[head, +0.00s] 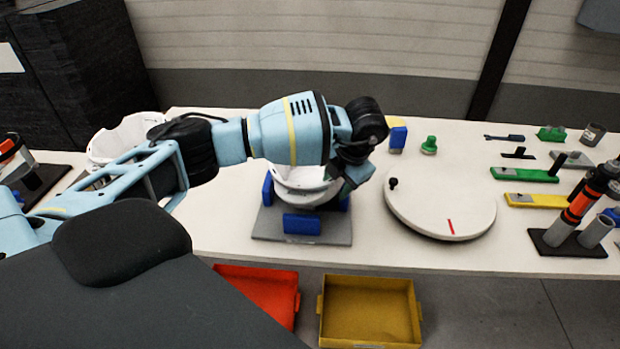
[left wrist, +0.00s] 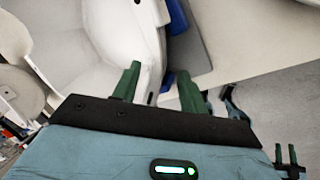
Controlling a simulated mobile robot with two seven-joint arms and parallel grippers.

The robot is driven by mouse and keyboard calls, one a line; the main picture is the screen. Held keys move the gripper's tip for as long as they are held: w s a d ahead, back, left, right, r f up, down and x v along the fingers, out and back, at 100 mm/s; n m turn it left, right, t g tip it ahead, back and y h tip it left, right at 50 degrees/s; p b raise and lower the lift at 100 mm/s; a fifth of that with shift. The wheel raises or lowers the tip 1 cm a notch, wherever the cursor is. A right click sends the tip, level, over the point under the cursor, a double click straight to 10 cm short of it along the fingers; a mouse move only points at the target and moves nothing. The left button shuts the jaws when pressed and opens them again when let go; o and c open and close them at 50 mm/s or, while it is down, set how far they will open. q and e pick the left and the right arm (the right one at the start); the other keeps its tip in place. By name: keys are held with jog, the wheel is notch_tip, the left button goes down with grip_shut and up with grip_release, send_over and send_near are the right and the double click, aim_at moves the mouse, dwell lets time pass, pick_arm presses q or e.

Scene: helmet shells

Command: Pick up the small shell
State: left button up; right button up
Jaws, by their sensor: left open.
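A white helmet shell (head: 300,181) sits in a holder with blue blocks (head: 301,224) on a grey plate (head: 258,228). My left arm covers its upper part. A second white shell (head: 125,140) stands at the left of the table, partly behind my arm. I cannot tell for certain which shell is the smaller. My left gripper (head: 342,187) is at the right side of the shell in the holder, mostly hidden by its wrist. In the left wrist view my left gripper (left wrist: 160,85) has its green fingers apart, with a white shell (left wrist: 125,45) close beyond them; contact is unclear. My right gripper is out of view.
A round white turntable (head: 440,201) with a red mark is right of the holder. Green and yellow parts and an orange-black tool (head: 580,205) stand farther right. A red bin (head: 258,290) and a yellow bin (head: 369,312) are below the table's front edge.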

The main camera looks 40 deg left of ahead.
pick_arm(q)
jog(key=x, duration=0.4)
jog(key=shift+a, duration=0.15)
